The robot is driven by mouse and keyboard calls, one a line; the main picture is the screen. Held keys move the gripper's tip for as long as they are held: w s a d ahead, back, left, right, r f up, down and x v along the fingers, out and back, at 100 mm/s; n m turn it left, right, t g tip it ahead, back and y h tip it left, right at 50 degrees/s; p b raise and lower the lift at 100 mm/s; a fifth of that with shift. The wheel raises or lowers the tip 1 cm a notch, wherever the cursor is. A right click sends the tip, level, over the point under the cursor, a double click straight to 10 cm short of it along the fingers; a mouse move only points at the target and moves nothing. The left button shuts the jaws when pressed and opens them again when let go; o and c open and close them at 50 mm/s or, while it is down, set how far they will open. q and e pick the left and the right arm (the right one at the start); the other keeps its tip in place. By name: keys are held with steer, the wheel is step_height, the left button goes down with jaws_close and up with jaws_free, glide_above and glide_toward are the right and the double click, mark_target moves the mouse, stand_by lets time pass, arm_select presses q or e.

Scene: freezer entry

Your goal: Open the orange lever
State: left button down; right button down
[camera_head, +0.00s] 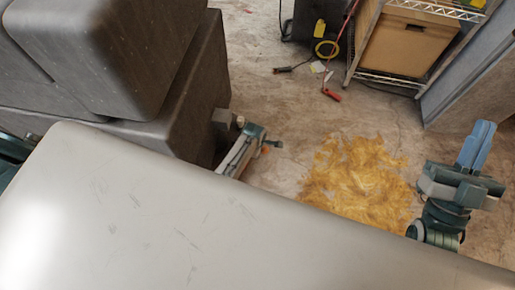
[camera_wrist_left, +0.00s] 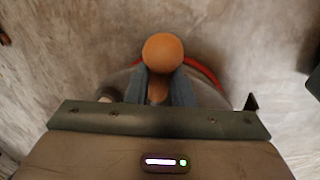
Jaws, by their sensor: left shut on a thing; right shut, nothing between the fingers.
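The orange lever shows in the left wrist view as a round orange knob (camera_wrist_left: 162,52) on a short stalk. My left gripper (camera_wrist_left: 159,82) has its two blue fingers closed around the stalk just below the knob. In the head view my left gripper (camera_head: 262,141) shows only in part beside the dark block, with a small spot of orange near it. The rest of that arm is mostly hidden. My right gripper (camera_head: 480,138) is shut and empty at the right, its blue fingers together, well apart from the lever.
A large pale grey scratched surface (camera_head: 200,220) fills the lower foreground and hides much below it. Dark grey blocks (camera_head: 165,110) stand at the left. A yellow stain (camera_head: 355,180) marks the floor. A shelf with a cardboard box (camera_head: 405,45) and cables (camera_head: 343,60) lie farther back.

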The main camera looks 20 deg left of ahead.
arm_select(q)
steer(key=shift+w+r, duration=0.1)
steer(key=shift+w, duration=0.05)
steer(key=c, duration=1.3)
jaws_free()
steer(key=shift+o, duration=0.2)
arm_select(e)
steer(key=shift+w, duration=0.1)
arm_select(q)
steer(key=p+v, duration=0.1)
steer(key=v, duration=0.2)
steer(key=p+v, duration=0.3)
steer(key=v, duration=0.4)
steer(key=shift+r, duration=0.35)
arm_select(e)
steer(key=s+a+f+m+g+h, duration=0.1)
steer(key=s+f+m+g, duration=0.1)
steer(key=f+g, duration=1.2)
step_height(320, 180, down, 8)
steer(key=shift+s+a+f, duration=0.1)
steer(key=shift+s+a, duration=0.05)
steer(key=shift+s, duration=0.5)
